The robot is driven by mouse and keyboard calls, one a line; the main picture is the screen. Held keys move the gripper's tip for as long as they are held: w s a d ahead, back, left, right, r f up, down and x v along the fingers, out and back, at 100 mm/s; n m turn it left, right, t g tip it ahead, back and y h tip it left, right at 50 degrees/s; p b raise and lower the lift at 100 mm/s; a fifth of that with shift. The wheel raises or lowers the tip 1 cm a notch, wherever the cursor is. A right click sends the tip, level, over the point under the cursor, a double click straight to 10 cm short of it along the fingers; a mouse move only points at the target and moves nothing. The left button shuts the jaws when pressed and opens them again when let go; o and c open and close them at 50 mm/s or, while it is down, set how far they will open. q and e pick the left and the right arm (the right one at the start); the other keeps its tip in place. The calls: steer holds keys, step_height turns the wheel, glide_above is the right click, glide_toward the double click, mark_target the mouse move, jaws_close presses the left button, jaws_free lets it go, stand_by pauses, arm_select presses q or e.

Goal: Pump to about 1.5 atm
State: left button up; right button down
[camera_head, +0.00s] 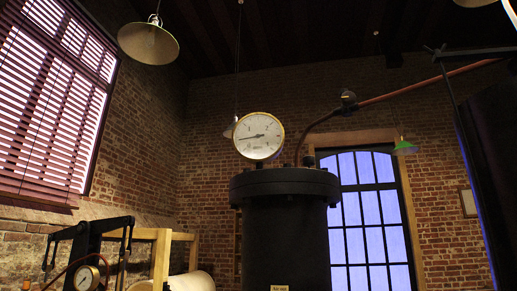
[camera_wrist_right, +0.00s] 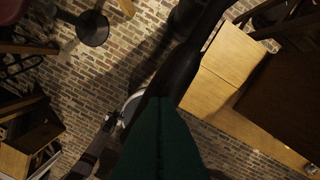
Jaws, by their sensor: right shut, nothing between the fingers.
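A brass-rimmed pressure gauge (camera_head: 258,137) with a white dial stands on top of a large black cylindrical vessel (camera_head: 285,230) in the head view. Its needle lies left of centre, tilted slightly down; the scale numbers are too small to read. A second, smaller brass gauge (camera_head: 86,279) is at the lower left, below a black beam-like frame (camera_head: 92,235) with hanging links; I cannot tell if this is the pump. In the right wrist view my right gripper (camera_wrist_right: 163,102) is a dark, tapered shape at bottom centre, shut and empty. My left gripper is not seen.
A copper pipe (camera_head: 430,82) runs from the vessel top to the upper right. A wooden frame (camera_head: 161,255) stands left of the vessel. The right wrist view shows brick paving (camera_wrist_right: 130,55), a wooden box (camera_wrist_right: 30,145) and wooden panels (camera_wrist_right: 225,55) close at the right.

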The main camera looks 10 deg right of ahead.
step_height(320, 180, down, 6)
steer(key=b, duration=0.4)
steer(key=shift+f, duration=0.25)
steer(key=shift+w+r+p, duration=0.1)
steer(key=shift+r+p, duration=0.5)
steer(key=shift+r, duration=0.1)
step_height(320, 180, up, 13)
steer(key=p, duration=0.8)
steer(key=shift+p, duration=0.3)
